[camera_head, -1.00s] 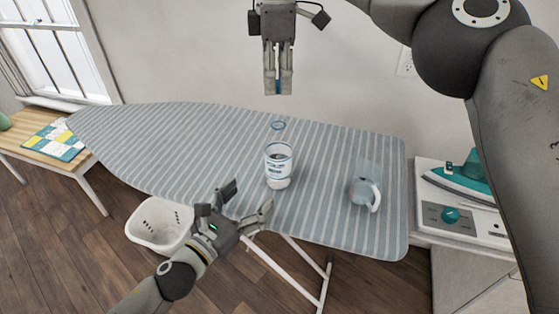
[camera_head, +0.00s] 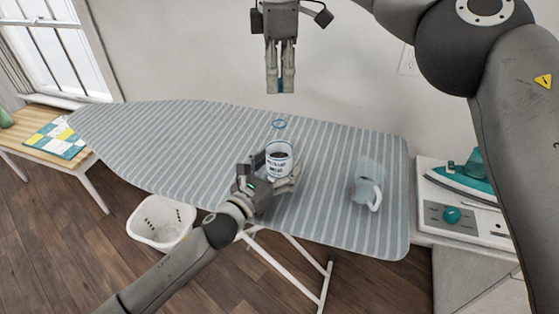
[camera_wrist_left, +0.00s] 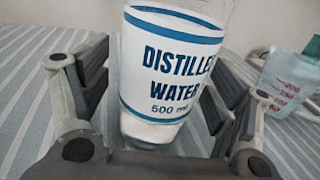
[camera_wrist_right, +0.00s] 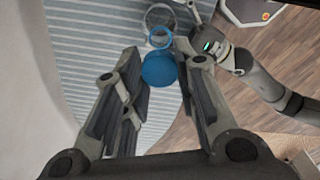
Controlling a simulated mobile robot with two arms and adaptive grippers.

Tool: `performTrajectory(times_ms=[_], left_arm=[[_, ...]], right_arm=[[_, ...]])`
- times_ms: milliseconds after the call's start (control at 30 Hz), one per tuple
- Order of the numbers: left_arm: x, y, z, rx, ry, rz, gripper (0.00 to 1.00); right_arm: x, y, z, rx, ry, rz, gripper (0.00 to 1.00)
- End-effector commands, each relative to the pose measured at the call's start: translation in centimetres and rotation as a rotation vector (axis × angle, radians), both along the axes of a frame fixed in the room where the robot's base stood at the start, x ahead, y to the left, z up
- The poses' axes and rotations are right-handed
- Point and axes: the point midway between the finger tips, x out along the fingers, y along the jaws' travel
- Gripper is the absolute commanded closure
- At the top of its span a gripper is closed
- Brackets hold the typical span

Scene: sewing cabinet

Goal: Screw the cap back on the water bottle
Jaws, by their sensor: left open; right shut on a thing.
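The clear water bottle (camera_head: 279,158) stands upright on the striped ironing board, with a white and blue label. Its label reads "DISTILLED WATER 500 ml" in the left wrist view (camera_wrist_left: 170,65). Its blue-ringed neck (camera_head: 279,124) has no cap on it. My left gripper (camera_head: 276,172) is open, with its fingers on either side of the bottle's lower part and gaps beside it. My right gripper (camera_head: 280,88) points down above the bottle, shut on the blue cap (camera_wrist_right: 158,70). In the right wrist view, the bottle's mouth (camera_wrist_right: 160,38) shows just beyond the cap.
A clear measuring jug (camera_head: 367,187) stands on the ironing board (camera_head: 180,145), right of the bottle. A teal iron (camera_head: 470,180) is on a white cabinet at the right. A white basket (camera_head: 160,225) sits on the floor. The board's left part is clear.

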Motion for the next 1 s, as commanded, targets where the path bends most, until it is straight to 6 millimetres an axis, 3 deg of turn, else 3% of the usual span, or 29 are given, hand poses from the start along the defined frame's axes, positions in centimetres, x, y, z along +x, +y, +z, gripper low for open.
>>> performTrajectory(times_ms=[300, 800, 1000], left_arm=[[0.1, -0.1, -0.1, 0.001, 0.001, 0.0, 0.2], [0.1, -0.1, -0.1, 0.001, 0.001, 0.0, 0.84], [0.1, -0.1, -0.1, 0.001, 0.001, 0.0, 0.87]], right_arm=[[0.0, 0.0, 0.0, 0.0, 0.0, 0.0, 0.8], [0.0, 0.0, 0.0, 0.0, 0.0, 0.0, 0.8], [0.0, -0.1, -1.3, -0.002, 0.004, 0.001, 0.8]])
